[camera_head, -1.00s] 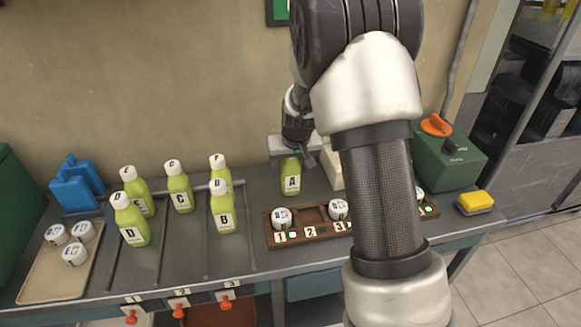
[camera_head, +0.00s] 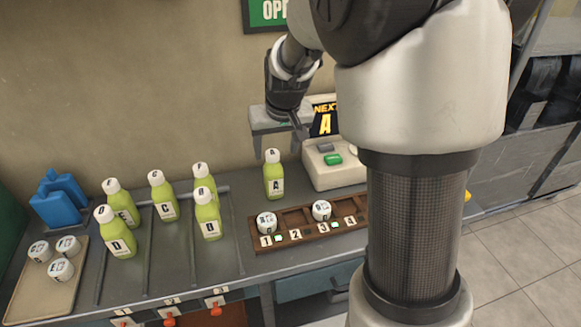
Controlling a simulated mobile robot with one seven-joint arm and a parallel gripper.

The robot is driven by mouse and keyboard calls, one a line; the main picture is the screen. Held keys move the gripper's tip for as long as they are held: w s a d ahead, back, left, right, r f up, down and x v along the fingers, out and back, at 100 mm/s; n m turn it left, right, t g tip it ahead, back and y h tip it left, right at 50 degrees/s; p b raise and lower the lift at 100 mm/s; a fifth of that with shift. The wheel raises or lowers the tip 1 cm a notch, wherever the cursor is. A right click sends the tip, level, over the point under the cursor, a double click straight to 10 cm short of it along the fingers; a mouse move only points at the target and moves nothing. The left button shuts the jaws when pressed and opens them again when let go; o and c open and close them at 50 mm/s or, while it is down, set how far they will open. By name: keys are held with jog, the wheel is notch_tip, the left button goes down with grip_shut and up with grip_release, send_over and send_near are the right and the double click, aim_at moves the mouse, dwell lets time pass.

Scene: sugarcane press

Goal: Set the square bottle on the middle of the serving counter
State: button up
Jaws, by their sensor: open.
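A green juice bottle with a white cap and label A (camera_head: 274,177) stands upright on the grey serving counter (camera_head: 225,260), just behind the wooden numbered rack. It looks square-sided, but I cannot clearly tell its shape from the other bottles. My gripper (camera_head: 281,128) is open and empty, above and slightly behind the bottle's cap, apart from it. My arm hides the counter's right part and the rack's right end.
Several similar bottles (camera_head: 118,233) stand in lanes on the left. The wooden rack (camera_head: 290,250) holds white lidded pieces in some slots. A white box with a green button (camera_head: 335,168) stands right of bottle A. A tan tray (camera_head: 30,295) and blue containers (camera_head: 58,200) are far left.

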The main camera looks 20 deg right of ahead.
jog(key=s+r, duration=0.3)
jog(key=s, duration=0.6)
jog(key=s+r, duration=0.4)
jog(key=s, duration=0.5)
jog(key=s+r+t, duration=0.1)
jog(key=s+r, duration=0.2)
jog(key=s, duration=0.5)
jog(key=shift+s+a+r, duration=0.15)
jog(key=shift+s+r, duration=0.1)
jog(key=shift+s, duration=0.15)
